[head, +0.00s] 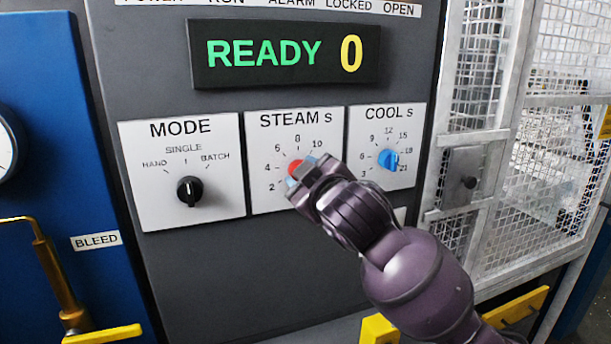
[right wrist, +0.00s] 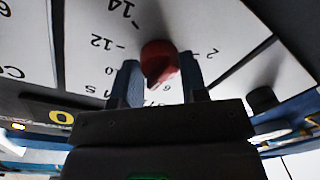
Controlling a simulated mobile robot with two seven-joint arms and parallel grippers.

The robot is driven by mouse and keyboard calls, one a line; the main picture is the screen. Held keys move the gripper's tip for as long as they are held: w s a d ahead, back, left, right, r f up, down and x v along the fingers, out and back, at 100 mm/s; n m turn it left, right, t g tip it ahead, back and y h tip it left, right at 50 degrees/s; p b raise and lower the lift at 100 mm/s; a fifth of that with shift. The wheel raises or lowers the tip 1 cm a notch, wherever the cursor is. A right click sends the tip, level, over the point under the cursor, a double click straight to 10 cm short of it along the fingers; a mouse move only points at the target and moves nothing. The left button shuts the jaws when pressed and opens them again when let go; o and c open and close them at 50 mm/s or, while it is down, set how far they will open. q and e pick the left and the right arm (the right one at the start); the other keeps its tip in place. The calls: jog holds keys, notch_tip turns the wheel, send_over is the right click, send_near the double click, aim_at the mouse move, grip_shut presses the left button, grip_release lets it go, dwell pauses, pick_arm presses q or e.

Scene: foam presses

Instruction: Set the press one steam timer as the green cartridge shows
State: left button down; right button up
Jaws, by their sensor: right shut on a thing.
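The red steam timer knob (head: 295,167) sits on the white STEAM s plate (head: 262,203), with marks 2 to 10 showing around it in the head view. My right gripper (head: 302,176) is shut on this knob, one finger on each side, and hides the right part of its scale. The right wrist view shows the red knob (right wrist: 160,60) between the blue fingers of my right gripper (right wrist: 160,78), with 12 and 14 readable beside it. I cannot tell which mark the knob points at. The green cartridge and my left gripper are not in view.
A display (head: 285,55) reads READY 0. The black MODE knob (head: 189,190) is left of the steam plate, and the blue COOL knob (head: 388,159) is close on the right. A mesh guard (head: 545,190) stands at right, a brass pipe (head: 50,270) at lower left.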

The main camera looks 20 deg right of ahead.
jog(key=shift+n, duration=0.6)
jog(key=o, duration=0.9)
